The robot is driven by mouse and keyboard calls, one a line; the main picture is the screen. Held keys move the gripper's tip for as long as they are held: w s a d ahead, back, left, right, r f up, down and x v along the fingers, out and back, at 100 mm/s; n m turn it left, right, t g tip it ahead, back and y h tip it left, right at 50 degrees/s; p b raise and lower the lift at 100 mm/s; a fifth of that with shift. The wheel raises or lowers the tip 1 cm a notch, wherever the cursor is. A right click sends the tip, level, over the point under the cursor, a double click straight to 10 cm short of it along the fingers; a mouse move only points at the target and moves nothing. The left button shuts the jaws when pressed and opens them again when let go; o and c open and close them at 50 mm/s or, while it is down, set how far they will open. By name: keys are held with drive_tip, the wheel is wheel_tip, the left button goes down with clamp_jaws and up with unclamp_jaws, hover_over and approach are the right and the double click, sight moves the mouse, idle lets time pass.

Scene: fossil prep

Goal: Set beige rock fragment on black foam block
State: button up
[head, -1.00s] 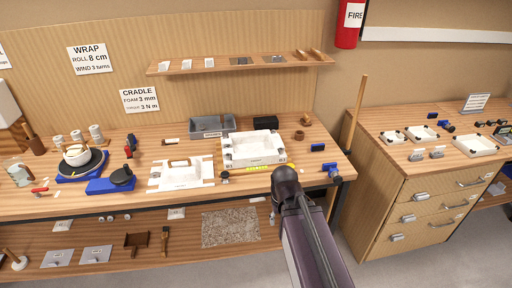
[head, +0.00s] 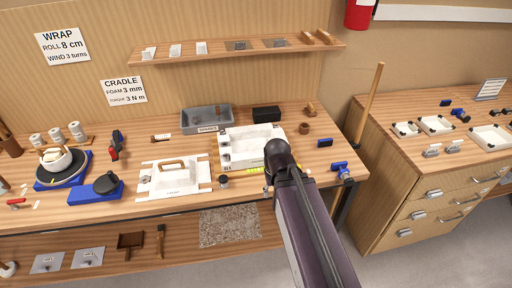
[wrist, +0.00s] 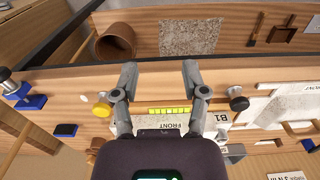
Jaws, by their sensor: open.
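A black block (head: 266,114), which looks like the foam block, lies at the back of the bench behind the white tray. A small tan-brown lump (head: 310,108) sits to its right; I cannot tell whether it is the beige rock fragment. No other piece is clearly that fragment. A pale lump also shows in the white bowl (head: 56,159) at the far left. My gripper (wrist: 160,76) is open and empty in the wrist view, above the bench's front edge. In the head view my arm hides most of it. Neither the block nor the tan lump shows clearly in the wrist view.
The white tray (head: 232,160) fills the middle of the bench, with a grey bin (head: 187,124) behind it. A brown cup (head: 304,128) and blue clamp (head: 341,171) stand right. A wall shelf (head: 150,57) hangs above. A pole (head: 369,105) leans between the benches.

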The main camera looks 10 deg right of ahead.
drive_tip(key=shift+w+a, duration=0.2)
drive_tip(key=shift+a, duration=0.05)
drive_tip(key=shift+o, duration=0.8)
drive_tip(key=w+r+t+p, duration=0.1)
drive_tip(key=w+r+p, duration=0.2)
drive_tip(key=w, duration=0.9)
drive_tip(key=w+r+t+p, duration=0.2)
drive_tip(key=w+r, duration=0.1)
drive_tip(key=w, duration=1)
drive_tip(key=shift+a+r+p, duration=0.3)
drive_tip(key=shift+p, duration=0.1)
drive_tip(key=shift+w+f, duration=0.1)
drive_tip(key=shift+f, duration=0.05)
drive_tip(key=b, duration=0.8)
approach(254, 149)
drive_tip(key=shift+s+f, duration=0.35)
drive_tip(key=shift+f, duration=0.2)
drive_tip(key=shift+s+f, duration=0.3)
drive_tip(key=shift+f, duration=0.25)
drive_tip(key=shift+a+b+x, duration=0.2)
drive_tip(key=shift+b+x, duration=2.35)
drive_tip(key=shift+b, duration=0.15)
